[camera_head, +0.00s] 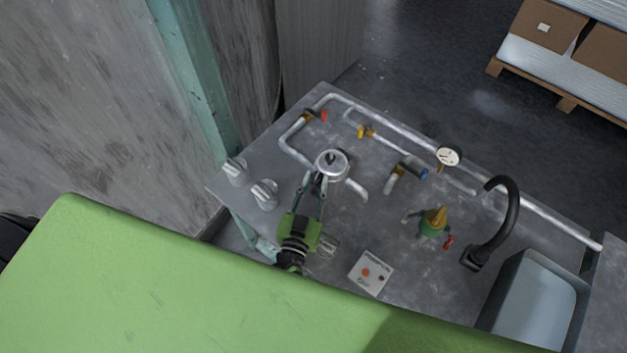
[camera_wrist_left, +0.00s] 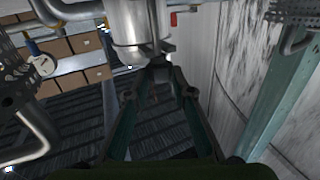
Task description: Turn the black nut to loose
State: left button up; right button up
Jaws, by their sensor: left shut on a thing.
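The silver round vessel (camera_head: 334,170) stands on the metal workbench, with the small dark nut (camera_head: 331,158) on its cap. In the left wrist view, the vessel (camera_wrist_left: 135,22) shows at the top, with the dark nut (camera_wrist_left: 148,49) at its end. My left gripper (camera_head: 318,178) reaches to the vessel from the near side. In the left wrist view, its fingers (camera_wrist_left: 160,66) come together at the nut and partly hide it. It is shut on the nut. My right gripper is not in view.
On the metal workbench (camera_head: 295,228) are silver pipes, a pressure gauge (camera_head: 447,157), a blue valve (camera_head: 411,170), a green-yellow valve (camera_head: 434,222) and a button panel (camera_head: 371,272). A black faucet (camera_head: 497,222) and sink (camera_head: 535,296) are at right. Silver knobs (camera_head: 265,194) stand left.

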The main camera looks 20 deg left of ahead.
pick_arm(q)
jog(key=shift+y, duration=0.3)
jog(key=o, duration=1.1)
jog(key=shift+o, duration=0.2)
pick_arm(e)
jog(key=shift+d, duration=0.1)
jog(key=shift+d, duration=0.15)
pick_arm(q)
jog(key=shift+h, duration=0.5)
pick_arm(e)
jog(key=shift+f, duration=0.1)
